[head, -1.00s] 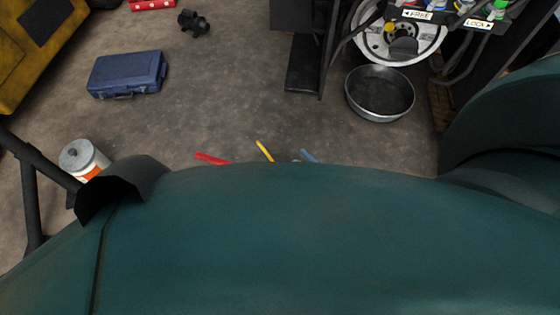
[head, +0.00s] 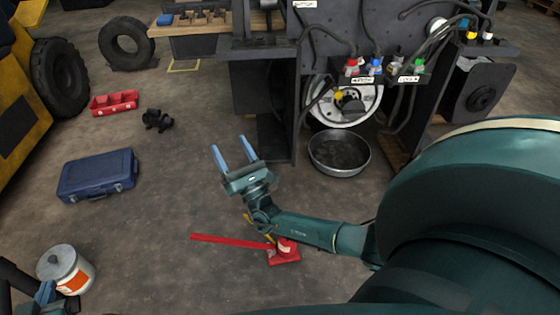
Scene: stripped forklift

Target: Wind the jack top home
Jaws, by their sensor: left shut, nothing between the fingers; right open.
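A red jack (head: 284,258) stands on the concrete floor below the middle of the head view. Its long red handle (head: 230,239) points left. My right forearm and wrist pass over the jack's upper part, so its top is hidden and I cannot tell how far it is wound. My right gripper (head: 228,143) is open and empty, its two blue fingers pointing away from me, beyond the jack in the picture. My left gripper (head: 45,292) is at the lower left edge, partly cut off, shut and empty, beside the white and orange can.
The can (head: 66,270) and a blue toolbox (head: 97,175) stand at the left. A metal pan (head: 339,154) sits below a wheel hub (head: 344,101) on the dark forklift frame. A yellow piece (head: 247,218) shows behind my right wrist. Floor left of the jack is mostly clear.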

